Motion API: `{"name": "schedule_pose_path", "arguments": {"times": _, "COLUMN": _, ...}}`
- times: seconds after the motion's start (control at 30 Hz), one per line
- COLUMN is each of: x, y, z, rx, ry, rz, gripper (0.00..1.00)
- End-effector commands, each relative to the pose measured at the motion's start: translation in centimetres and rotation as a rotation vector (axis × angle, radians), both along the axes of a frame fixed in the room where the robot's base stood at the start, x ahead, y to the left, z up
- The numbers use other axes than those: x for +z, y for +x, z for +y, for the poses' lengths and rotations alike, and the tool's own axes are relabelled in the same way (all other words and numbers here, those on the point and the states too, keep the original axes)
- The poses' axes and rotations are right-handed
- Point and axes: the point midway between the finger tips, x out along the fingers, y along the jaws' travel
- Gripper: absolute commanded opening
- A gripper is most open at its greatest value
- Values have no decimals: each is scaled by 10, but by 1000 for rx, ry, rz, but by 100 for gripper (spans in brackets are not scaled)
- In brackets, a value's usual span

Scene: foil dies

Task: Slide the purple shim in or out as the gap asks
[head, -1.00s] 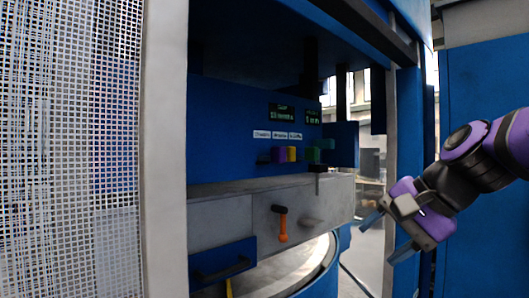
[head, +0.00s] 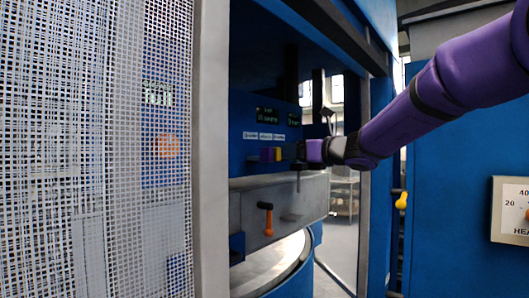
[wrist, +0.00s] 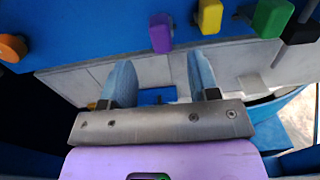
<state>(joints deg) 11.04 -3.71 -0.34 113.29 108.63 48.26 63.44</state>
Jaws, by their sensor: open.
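The purple shim (wrist: 160,33) shows in the wrist view as a purple block at the blue panel, just beyond my fingertips. It lies ahead of the gap between the fingers, and I see no contact. In the head view the purple shim (head: 266,154) is small, left of the yellow block (head: 277,154). My gripper (wrist: 162,75) is open and empty, its two blue fingers apart over the grey ledge. In the head view my gripper (head: 303,152) is right of the blocks and hides the green ones. Two small displays (head: 264,115) sit above; their text is too small to read surely.
The yellow block (wrist: 209,16), green block (wrist: 272,18) and a black handle (wrist: 302,28) stand right of the shim. An orange knob (wrist: 12,47) is at the far left. An orange-handled lever (head: 266,222) hangs on the grey front. A mesh guard (head: 90,150) covers the left.

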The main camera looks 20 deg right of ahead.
Motion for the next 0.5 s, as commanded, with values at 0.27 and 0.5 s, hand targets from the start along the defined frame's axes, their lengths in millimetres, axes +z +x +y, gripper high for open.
{"name": "schedule_pose_path", "arguments": {"times": 0.27, "x": -2, "y": 40, "z": 27, "rx": 3, "ry": -2, "rz": 1, "gripper": 55}}
{"name": "schedule_pose_path", "arguments": {"times": 0.5, "x": -1, "y": 68, "z": 47, "rx": 4, "ry": -4, "rz": 0, "gripper": 55}}
